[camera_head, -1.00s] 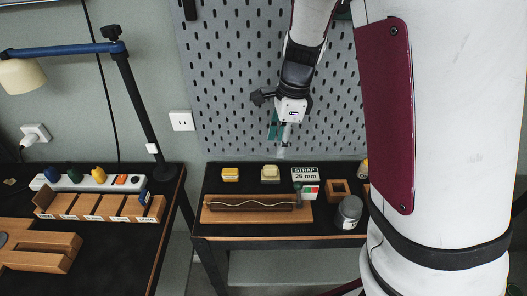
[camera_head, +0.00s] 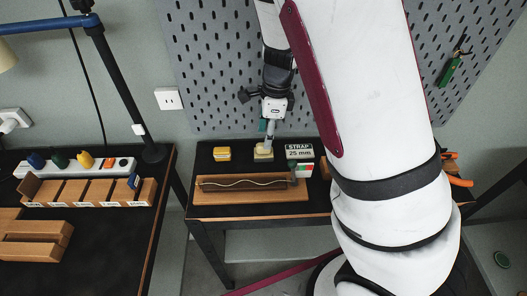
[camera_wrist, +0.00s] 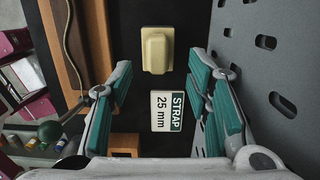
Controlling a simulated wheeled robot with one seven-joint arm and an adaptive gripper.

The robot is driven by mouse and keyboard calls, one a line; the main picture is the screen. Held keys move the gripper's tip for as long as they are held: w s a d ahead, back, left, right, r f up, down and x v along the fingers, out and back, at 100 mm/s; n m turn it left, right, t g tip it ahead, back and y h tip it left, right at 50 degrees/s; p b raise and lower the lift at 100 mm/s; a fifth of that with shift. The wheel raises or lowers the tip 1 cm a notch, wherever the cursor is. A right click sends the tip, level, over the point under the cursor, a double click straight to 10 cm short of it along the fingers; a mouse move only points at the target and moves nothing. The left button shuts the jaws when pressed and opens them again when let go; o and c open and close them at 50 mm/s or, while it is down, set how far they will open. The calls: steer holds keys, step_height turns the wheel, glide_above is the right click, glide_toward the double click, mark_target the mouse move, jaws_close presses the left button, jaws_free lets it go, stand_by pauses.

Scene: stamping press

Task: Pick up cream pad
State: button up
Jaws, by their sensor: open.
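The cream pad (camera_wrist: 157,50) is a pale block with a raised top and a wider base, lying on the black table. In the wrist view it sits at the top, ahead of and between my gripper's (camera_wrist: 163,85) open teal-padded fingers, with nothing between them touching it. In the head view the cream pad (camera_head: 263,154) is at the back of the table, partly hidden by my gripper (camera_head: 267,141), which hangs just above it.
A yellow block (camera_head: 222,154) stands left of the pad, and a white "STRAP 25 mm" sign (camera_head: 299,152) right of it. A long wooden fixture (camera_head: 250,195) lies in front. The grey pegboard (camera_wrist: 278,60) rises close behind, beside the right finger.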

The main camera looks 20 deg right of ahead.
mark_target(264, 151)
steer(key=shift+a+f, duration=0.2)
steer(key=shift+f, duration=0.55)
steer(key=shift+a+f, duration=0.2)
steer(key=shift+f, duration=0.6)
steer(key=shift+a+f, duration=0.2)
steer(key=shift+f, duration=0.55)
jaws_close()
